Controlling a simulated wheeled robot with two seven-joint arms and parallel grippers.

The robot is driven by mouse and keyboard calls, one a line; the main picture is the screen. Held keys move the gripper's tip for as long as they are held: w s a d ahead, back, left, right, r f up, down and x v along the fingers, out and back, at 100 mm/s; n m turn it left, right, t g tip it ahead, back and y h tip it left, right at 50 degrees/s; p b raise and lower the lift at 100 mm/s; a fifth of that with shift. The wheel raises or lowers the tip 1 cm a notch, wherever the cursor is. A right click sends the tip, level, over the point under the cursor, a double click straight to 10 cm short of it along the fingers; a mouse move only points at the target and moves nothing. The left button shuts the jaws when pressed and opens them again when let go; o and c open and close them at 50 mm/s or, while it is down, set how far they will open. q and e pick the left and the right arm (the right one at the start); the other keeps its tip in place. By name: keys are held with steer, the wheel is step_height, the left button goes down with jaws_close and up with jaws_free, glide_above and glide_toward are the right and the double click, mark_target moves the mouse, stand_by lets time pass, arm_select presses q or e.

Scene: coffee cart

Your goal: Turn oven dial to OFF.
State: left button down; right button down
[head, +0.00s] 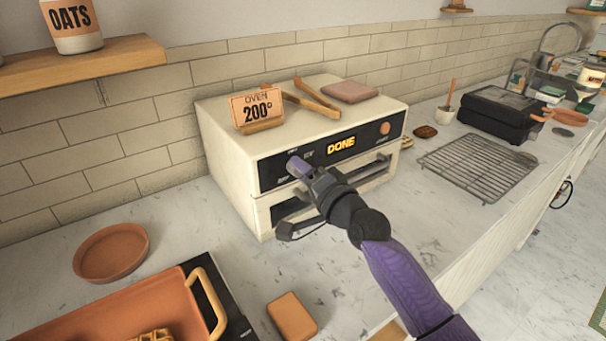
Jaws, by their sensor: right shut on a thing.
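The cream oven (230,165) stands on the counter against the tiled wall. Its black front panel (362,143) has a lit display (341,145) reading DONE and small white markings around the dial spot at the left. My right gripper (299,167) reaches in from the lower right and is shut at that spot, on the oven dial. The gripper hides the dial, so its pointer setting cannot be read. My left gripper is not in view.
A card (257,109) reading OVEN 200°, wooden tongs (312,100) and a folded cloth (350,91) lie on the oven top. A round orange button (384,128) is at the panel's right. A wire rack (478,167) is to the right; an orange tray (125,310) is front left.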

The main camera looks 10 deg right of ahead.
steer(key=n, duration=0.4)
steer(key=shift+n, duration=0.4)
steer(key=n, duration=0.4)
steer(key=shift+n, duration=0.4)
steer(key=n+p, duration=0.2)
steer(key=n, duration=0.4)
steer(key=shift+g, duration=0.4)
steer(key=shift+n+p, duration=1.05)
steer(key=shift+n, duration=1.65)
steer(key=shift+c, duration=1.4)
jaws_free()
